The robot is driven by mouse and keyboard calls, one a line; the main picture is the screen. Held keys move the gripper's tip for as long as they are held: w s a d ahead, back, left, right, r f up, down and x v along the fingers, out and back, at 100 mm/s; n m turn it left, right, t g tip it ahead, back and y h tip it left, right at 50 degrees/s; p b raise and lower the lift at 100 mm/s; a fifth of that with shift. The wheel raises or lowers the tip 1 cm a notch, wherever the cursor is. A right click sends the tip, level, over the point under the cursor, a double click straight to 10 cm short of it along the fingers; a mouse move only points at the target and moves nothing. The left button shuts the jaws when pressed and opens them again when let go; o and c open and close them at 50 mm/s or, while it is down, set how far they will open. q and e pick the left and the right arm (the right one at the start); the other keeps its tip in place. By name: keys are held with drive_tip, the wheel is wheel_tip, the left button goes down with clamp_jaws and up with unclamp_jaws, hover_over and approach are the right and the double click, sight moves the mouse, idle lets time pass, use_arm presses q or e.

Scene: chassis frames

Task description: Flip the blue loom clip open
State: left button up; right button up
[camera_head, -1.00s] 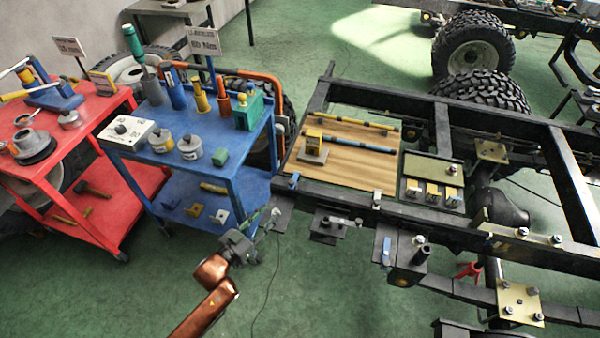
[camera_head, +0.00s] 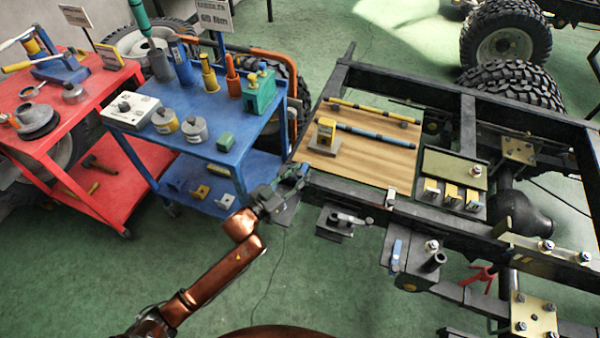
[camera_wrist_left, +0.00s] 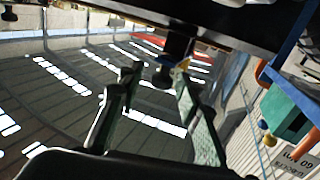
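The blue loom clip (camera_head: 304,170) is on the near left corner of the chassis rail, partly hidden by my left gripper. My left gripper (camera_head: 294,180) is right at it, reaching in from the left. In the left wrist view the two green-faced fingers (camera_wrist_left: 157,82) stand apart. A dark fitting (camera_wrist_left: 178,45) hangs from the rail just beyond the fingertips, with a little blue and yellow showing by it. I cannot tell whether a finger touches the clip. My right gripper is not in view.
A wooden board (camera_head: 385,165) with yellow and blue bars lies on the chassis frame. A grey clip (camera_head: 391,197) and a bracket with a blue piece (camera_head: 397,250) are farther right. The blue cart (camera_head: 235,158) stands close left of the gripper. Green floor is open in front.

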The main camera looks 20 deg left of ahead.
use_arm(q)
drive_tip(key=shift+w, duration=0.1)
drive_tip(key=shift+c, duration=0.4)
clamp_jaws()
idle(0.3)
